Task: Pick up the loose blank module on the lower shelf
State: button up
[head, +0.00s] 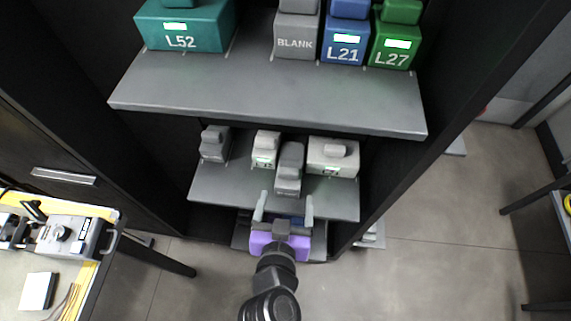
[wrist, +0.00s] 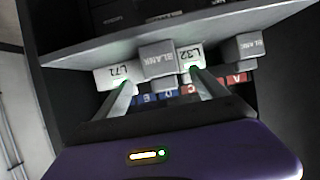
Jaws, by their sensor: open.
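Two grey blank modules sit on the lower shelf (head: 235,190). One, the middle blank (head: 289,168), stands forward of the row, between two white modules; in the wrist view this blank (wrist: 157,60) shows its label upside down. The other blank (head: 215,143) sits at the far left in the head view and on the right in the wrist view (wrist: 249,47). My gripper (head: 286,200) is open and empty at the shelf's front edge, in front of the middle blank. In the wrist view its fingertips (wrist: 162,78) are spread below that blank, apart from it.
White modules L32 (head: 265,148) and L72 (head: 333,157) flank the middle blank closely. The upper shelf (head: 270,95) holds L52, BLANK, L21 and L27 above. Dark cabinet walls stand on both sides. A workbench with a device (head: 72,235) is at lower left.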

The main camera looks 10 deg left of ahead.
aim_at(287, 184)
jog(key=shift+w+a+r, duration=0.1)
jog(key=shift+w+a, duration=0.15)
jog(key=shift+w, duration=0.45)
jog(key=p+x, duration=0.1)
jog(key=x, duration=0.6)
jog(key=shift+w+d, duration=0.2)
jog(key=shift+w, duration=0.05)
jog(key=c, duration=1.5)
